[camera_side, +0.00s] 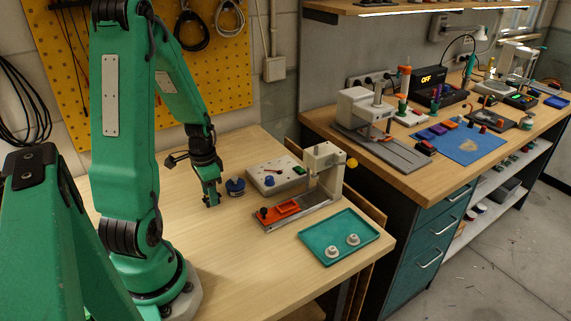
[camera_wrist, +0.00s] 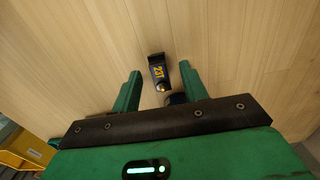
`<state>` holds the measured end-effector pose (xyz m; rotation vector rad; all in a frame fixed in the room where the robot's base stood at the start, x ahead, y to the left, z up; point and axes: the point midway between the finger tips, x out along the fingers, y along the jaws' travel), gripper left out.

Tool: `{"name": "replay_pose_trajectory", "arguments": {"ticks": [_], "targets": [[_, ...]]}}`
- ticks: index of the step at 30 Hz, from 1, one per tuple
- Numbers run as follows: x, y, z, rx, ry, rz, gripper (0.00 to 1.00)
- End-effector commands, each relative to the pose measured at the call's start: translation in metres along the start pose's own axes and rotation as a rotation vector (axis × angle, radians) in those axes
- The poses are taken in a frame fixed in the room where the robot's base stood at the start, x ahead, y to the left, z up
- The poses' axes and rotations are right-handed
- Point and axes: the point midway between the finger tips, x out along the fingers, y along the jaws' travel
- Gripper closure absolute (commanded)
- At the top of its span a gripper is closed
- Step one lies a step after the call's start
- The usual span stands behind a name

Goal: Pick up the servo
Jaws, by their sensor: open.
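In the wrist view, a small dark servo (camera_wrist: 158,67) with yellow lettering and a light round tip lies on the wooden bench top. It appears between the two green fingertips of my gripper (camera_wrist: 161,71), which are apart with nothing held. I cannot tell the exact height of the fingers above it. In the side view, my gripper (camera_side: 211,199) points down low over the bench. I cannot make out the servo there; it is probably too small or hidden by the gripper.
A dark blue round part (camera_side: 235,187) sits right of my gripper. Further right are a grey control box (camera_side: 275,176), a press fixture with an orange part (camera_side: 287,209), and a teal tray (camera_side: 324,250) with two pale round parts. The front bench area is clear.

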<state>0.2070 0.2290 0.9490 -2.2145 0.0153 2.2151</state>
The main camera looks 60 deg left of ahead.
Motion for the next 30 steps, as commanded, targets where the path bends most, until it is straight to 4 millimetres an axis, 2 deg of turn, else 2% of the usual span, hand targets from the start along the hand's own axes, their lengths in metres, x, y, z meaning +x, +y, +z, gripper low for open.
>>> {"name": "replay_pose_trajectory", "arguments": {"ticks": [14,18,21,30], "targets": [[0.0,0.0,0.0,0.0,0.0,0.0,0.56],[-0.0001,-0.0001,-0.0001,0.0,0.0,0.0,0.84],[-0.0001,-0.0001,-0.0001,0.0,0.0,0.0,1.0],[-0.0005,-0.0001,-0.0001,0.0,0.001,-0.001,1.0]]}}
